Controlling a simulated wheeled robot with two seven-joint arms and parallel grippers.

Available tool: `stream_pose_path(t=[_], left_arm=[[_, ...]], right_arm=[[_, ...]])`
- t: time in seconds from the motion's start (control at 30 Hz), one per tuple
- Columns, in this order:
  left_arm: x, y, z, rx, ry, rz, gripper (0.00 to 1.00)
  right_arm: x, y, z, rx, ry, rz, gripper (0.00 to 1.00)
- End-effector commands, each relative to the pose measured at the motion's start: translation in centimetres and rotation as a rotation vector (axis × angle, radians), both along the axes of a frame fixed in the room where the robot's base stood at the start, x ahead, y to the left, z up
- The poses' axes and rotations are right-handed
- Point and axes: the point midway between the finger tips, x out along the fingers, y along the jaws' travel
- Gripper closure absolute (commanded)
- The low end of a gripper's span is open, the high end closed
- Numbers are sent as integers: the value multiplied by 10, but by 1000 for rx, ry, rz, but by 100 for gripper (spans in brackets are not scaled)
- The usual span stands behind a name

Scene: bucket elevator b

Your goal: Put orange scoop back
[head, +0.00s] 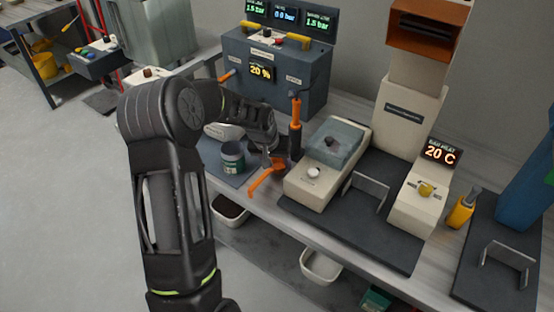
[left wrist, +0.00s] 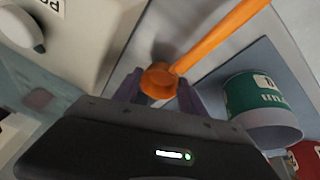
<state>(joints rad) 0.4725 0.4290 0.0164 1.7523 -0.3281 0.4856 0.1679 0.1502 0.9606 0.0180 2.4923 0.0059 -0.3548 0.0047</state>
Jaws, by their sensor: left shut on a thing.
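The orange scoop (head: 264,178) is near the front edge of the bench, beside a green can (head: 233,160). My left gripper (head: 274,152) is above the scoop's far end, with its fingertips partly hidden in the head view. In the left wrist view, the scoop (left wrist: 215,40) has its small round bowl end (left wrist: 159,80) between the two fingers, and its handle runs to the upper right. The left gripper (left wrist: 160,92) is shut on the scoop. The green can also shows in the left wrist view (left wrist: 255,95). My right gripper is not in view.
A cream scale-like device (head: 312,188) stands just right of the scoop. An upright orange-handled tool (head: 296,115) is behind the gripper, by a dark blue control box (head: 300,75). A grey mat (head: 212,160) lies under the can. White bins (head: 320,266) sit below the bench.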

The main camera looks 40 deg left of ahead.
Motion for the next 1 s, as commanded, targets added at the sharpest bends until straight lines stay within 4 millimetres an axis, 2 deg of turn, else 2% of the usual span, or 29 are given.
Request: stream_pose_path(t=[1.0], left_arm=[[0, 0, -13, 1, -1, -1, 100]], right_arm=[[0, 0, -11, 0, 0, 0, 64]])
